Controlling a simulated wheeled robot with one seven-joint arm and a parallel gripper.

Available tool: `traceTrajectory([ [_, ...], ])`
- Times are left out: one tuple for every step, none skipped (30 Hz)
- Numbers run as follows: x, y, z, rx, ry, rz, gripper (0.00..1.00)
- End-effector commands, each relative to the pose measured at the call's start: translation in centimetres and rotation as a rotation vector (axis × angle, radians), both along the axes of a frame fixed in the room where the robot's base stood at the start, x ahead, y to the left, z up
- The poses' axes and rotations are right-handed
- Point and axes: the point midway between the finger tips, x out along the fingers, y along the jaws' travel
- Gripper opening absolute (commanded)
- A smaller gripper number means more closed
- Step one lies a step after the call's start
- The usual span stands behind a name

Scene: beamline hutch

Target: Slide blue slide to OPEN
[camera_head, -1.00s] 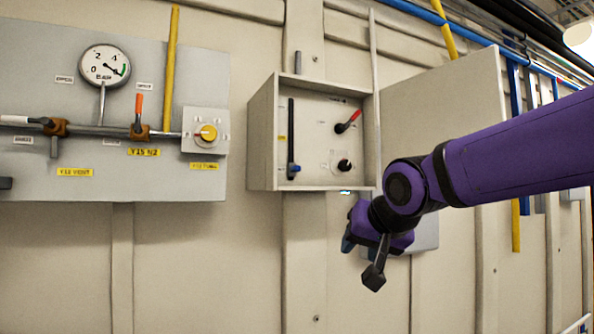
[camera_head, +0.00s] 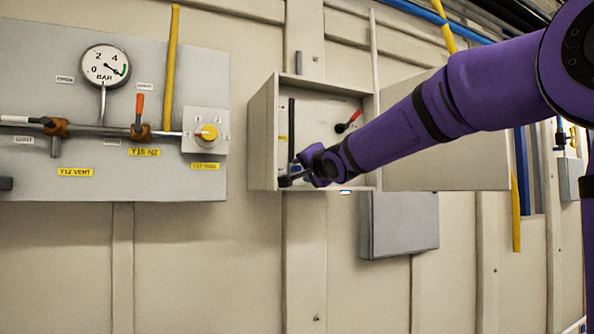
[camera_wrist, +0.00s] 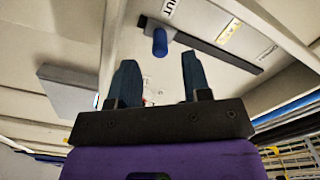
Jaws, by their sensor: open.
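The blue slide (camera_wrist: 160,42) is a round blue knob on a dark straight track (camera_wrist: 205,46). In the wrist view it sits at the track's end beside a label ending in "UT"; a small label is by the other end. In the head view the track (camera_head: 291,118) runs upright in an open wall box, and its lower end is mostly hidden by my gripper (camera_head: 288,180). In the wrist view my gripper (camera_wrist: 158,64) is open and empty. The knob appears in line with the gap between its fingers, beyond the tips; contact cannot be told.
The box (camera_head: 262,140) has side walls around the track. A red-tipped lever (camera_head: 348,122) is to the right of the track inside it. A grey box (camera_head: 400,225) is below right. A panel with a gauge (camera_head: 105,65) and valves is to the left.

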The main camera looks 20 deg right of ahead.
Motion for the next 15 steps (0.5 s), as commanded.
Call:
traceTrajectory([
  [1.0, 0.0, -0.1, -0.001, 0.002, -0.001, 0.44],
  [1.4, 0.0, -0.1, -0.001, 0.002, -0.001, 0.44],
  [2.1, 0.0, -0.1, -0.002, 0.002, -0.001, 0.44],
  [2.5, 0.0, -0.1, -0.002, 0.002, -0.001, 0.44],
  [2.9, 0.1, -0.1, -0.002, 0.002, -0.001, 0.44],
  [3.4, 0.1, -0.1, -0.002, 0.002, -0.001, 0.44],
  [3.7, 0.1, -0.1, -0.002, 0.002, 0.000, 0.44],
  [4.0, 0.1, 0.0, -0.002, 0.001, -0.001, 0.44],
  [4.3, 0.1, 0.0, -0.002, 0.001, -0.001, 0.44],
  [4.6, 0.1, 0.0, -0.001, 0.002, -0.001, 0.44],
  [4.8, 0.1, -0.1, -0.001, 0.002, 0.000, 0.44],
  [5.0, 0.2, 0.0, -0.001, 0.002, -0.001, 0.44],
  [5.1, 0.2, 0.0, -0.001, 0.001, -0.001, 0.44],
  [5.2, 0.2, 0.0, -0.001, 0.001, -0.001, 0.44],
  [5.3, 0.2, 0.0, -0.001, 0.001, -0.001, 0.44],
])
